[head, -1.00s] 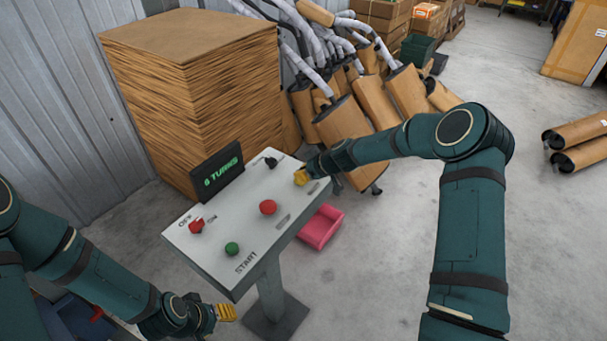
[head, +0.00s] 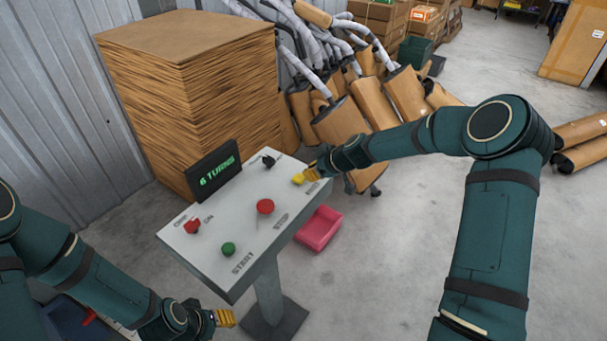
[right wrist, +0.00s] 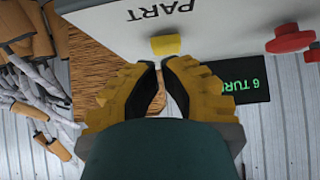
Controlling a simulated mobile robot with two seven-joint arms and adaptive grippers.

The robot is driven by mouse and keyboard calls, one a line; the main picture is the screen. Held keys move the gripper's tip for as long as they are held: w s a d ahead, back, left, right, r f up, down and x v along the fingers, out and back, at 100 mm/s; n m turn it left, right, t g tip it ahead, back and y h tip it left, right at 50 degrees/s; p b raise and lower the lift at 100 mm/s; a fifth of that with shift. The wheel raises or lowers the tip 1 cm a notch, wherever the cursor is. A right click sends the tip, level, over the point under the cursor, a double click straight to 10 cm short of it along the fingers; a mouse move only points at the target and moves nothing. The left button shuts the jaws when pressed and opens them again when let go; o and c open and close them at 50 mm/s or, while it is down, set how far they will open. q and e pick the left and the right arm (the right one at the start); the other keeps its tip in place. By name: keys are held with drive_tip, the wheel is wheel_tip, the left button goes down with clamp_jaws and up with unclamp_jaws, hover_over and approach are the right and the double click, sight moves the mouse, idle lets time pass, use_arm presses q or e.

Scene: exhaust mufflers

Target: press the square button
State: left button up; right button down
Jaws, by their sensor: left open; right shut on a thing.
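The yellow square button (right wrist: 165,44) sits on the grey control panel beside the word PART in the right wrist view. In the head view the square button (head: 298,180) is near the panel's right edge. My right gripper (right wrist: 160,62) has its fingertips nearly together just short of the button, with nothing visible between them. I cannot tell whether they touch it. In the head view the right gripper (head: 308,175) is right beside the button. My left gripper (head: 232,318) is open and low, in front of the panel, away from the buttons.
The panel (head: 215,245) also carries a red round button (head: 265,206), a green button (head: 229,249), a red switch (head: 192,226), a black knob (head: 269,161) and a display (head: 215,170) reading 6 TURNS. Mufflers (head: 340,122) are piled behind.

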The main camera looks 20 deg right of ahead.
drive_tip(key=v, duration=0.7)
drive_tip(key=shift+a+r, duration=0.15)
drive_tip(key=shift+a, duration=0.05)
drive_tip(key=shift+w, duration=0.1)
